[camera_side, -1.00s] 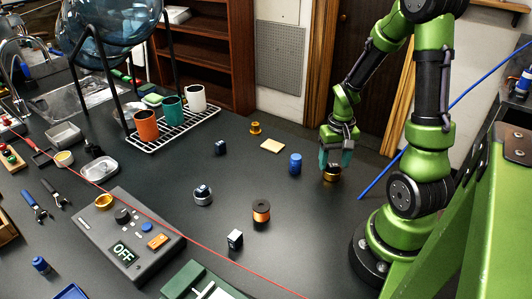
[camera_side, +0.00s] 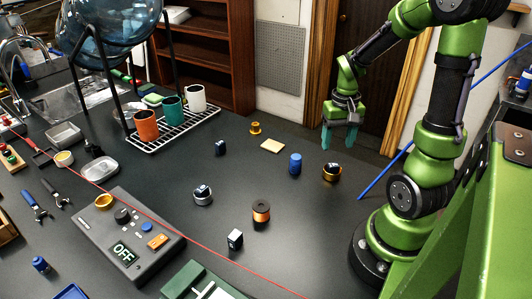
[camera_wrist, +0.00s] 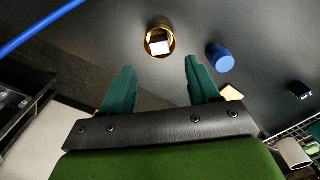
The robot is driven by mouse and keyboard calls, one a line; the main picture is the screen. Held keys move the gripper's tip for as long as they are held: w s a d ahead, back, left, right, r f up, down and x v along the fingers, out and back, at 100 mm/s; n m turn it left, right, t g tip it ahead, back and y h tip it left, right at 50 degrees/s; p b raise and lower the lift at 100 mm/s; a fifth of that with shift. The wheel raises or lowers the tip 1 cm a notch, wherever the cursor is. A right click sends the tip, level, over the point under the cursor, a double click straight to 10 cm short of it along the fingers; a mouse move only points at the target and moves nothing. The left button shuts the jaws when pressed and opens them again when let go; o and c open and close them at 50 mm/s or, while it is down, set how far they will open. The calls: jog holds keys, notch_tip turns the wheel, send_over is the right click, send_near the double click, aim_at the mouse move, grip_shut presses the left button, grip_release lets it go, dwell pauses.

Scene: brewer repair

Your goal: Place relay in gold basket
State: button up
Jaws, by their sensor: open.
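The gold basket (camera_side: 331,178) stands on the dark bench near my arm's base. It also shows in the wrist view (camera_wrist: 147,44). A small block with a white face and dark side, looking like a relay (camera_wrist: 160,47), sits inside the basket's ring. In the side view only its dark top shows above the rim. My gripper (camera_side: 338,142) is open and empty, above and behind the basket. Its teal fingers are apart in the wrist view (camera_wrist: 161,68), with the basket beyond the gap between them, not touched.
A blue cylinder (camera_side: 295,163) stands left of the basket. A tan square (camera_side: 272,146), an orange spool (camera_side: 261,211), a white-and-black block (camera_side: 235,239), a dark block (camera_side: 220,147) and a silver ring holding another block (camera_side: 202,198) are spread about. Clear bench lies between them.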

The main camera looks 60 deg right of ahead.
jog(key=a+r+n+t+y, duration=0.1)
jog(key=a+r+n+t, duration=0.1)
jog(key=a+r, duration=0.5)
jog(key=w+a+r+n+t+y, duration=0.1)
jog(key=a+r+n+t, duration=0.2)
jog(key=a, duration=1.1)
notch_tip(320, 180, up, 4)
jog(key=shift+w+a+r+t, duration=0.1)
jog(key=shift+w+a+t, duration=0.15)
jog(key=shift+t, duration=0.85)
